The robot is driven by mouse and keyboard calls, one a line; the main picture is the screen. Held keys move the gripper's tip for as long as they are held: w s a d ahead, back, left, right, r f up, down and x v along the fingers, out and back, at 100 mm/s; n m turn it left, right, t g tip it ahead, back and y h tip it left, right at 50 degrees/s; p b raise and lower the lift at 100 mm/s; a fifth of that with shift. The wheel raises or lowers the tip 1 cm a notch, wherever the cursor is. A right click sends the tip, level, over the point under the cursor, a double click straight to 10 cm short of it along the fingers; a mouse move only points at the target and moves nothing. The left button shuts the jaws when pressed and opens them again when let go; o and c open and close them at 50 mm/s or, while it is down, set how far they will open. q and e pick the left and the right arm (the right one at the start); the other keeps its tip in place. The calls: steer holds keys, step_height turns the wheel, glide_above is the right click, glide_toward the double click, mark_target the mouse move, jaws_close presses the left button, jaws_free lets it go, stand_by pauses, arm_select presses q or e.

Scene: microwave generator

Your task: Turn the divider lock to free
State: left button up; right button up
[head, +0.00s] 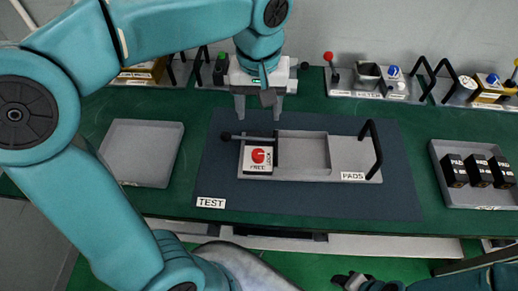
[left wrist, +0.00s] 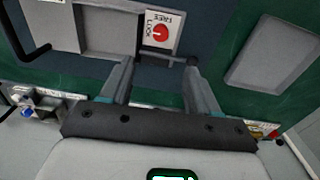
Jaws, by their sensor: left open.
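The divider lock is a round red knob (head: 258,155) on a white plate marked FREE and LOCK, at the left end of a grey tray (head: 310,178) marked PADS. The left wrist view shows the knob (left wrist: 160,32) beyond the fingertips; its exact pointing is too small to tell. My left gripper (head: 259,117) is open and empty, fingers down, behind the tray and apart from the knob. It also shows in the left wrist view (left wrist: 158,72). My right gripper (head: 352,281) is partly in view at the bottom edge; its jaws are unclear.
A dark bar with a ball end (head: 226,136) lies across the tray's left end near the knob. A black handle (head: 373,146) rises at its right end. An empty grey tray (head: 142,152) is left; black pads (head: 478,170) sit right. Several fixtures line the back.

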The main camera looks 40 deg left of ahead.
mark_target(258, 153)
arm_select(q)
steer(key=f, duration=1.5)
steer(key=shift+w+a+f, duration=0.15)
steer(key=shift+w+a, duration=0.05)
steer(key=shift+a, duration=0.05)
steer(key=shift+s+d+f, duration=0.1)
steer(key=shift+s+f, duration=0.05)
steer(key=shift+f, duration=0.25)
steer(key=shift+c, duration=0.2)
steer(key=c, duration=1)
